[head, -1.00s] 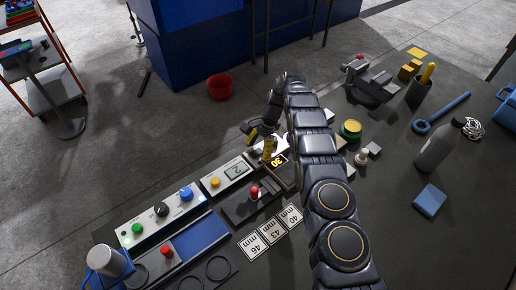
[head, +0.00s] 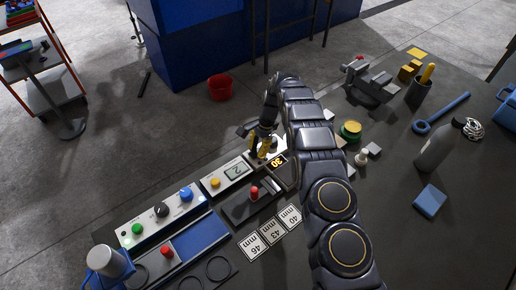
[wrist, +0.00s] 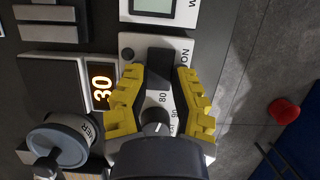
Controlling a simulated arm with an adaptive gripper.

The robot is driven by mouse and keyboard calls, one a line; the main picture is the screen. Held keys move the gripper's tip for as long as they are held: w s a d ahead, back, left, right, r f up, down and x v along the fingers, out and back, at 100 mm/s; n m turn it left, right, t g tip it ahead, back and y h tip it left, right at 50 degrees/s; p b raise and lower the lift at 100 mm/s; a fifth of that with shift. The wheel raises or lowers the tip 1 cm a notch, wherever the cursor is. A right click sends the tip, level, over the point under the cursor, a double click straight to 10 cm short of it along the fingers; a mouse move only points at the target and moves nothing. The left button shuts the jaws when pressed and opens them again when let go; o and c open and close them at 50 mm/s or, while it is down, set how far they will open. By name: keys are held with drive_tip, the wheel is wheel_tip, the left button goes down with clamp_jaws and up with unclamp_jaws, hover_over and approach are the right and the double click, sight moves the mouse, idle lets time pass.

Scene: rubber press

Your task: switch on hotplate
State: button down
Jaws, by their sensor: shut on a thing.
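The hotplate's control panel shows in the wrist view with a lit "30" display (wrist: 101,88), which also shows in the head view (head: 277,162). A dark switch block (wrist: 161,62) sits beside the letters "ON". My gripper (wrist: 161,72) has yellow-padded fingers on both sides of this block, closed on it. A dial scale (wrist: 163,99) with 80 and 90 shows between the fingers, partly hidden by my gripper. In the head view my gripper (head: 262,150) is low over the panel, pointing down.
A grey round part (wrist: 60,142) stands left of the panel in the wrist view. Left of my gripper in the head view are a display box (head: 232,172), a button panel (head: 160,213) and a red knob (head: 254,191).

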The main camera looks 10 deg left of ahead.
drive_tip(key=shift+s+a+f+t+h, duration=0.1)
drive_tip(key=shift+t+h, duration=0.35)
drive_tip(key=shift+s+a+t+h, duration=0.1)
drive_tip(key=shift+t+h, duration=0.35)
drive_tip(key=c, duration=0.8)
unclamp_jaws()
drive_tip(key=shift+o, duration=0.2)
drive_tip(key=shift+r, duration=0.2)
wheel_tip(320, 180, up, 12)
drive_tip(key=shift+w+d+f, duration=0.15)
drive_tip(key=shift+w+d, duration=0.15)
drive_tip(key=shift+d, duration=0.05)
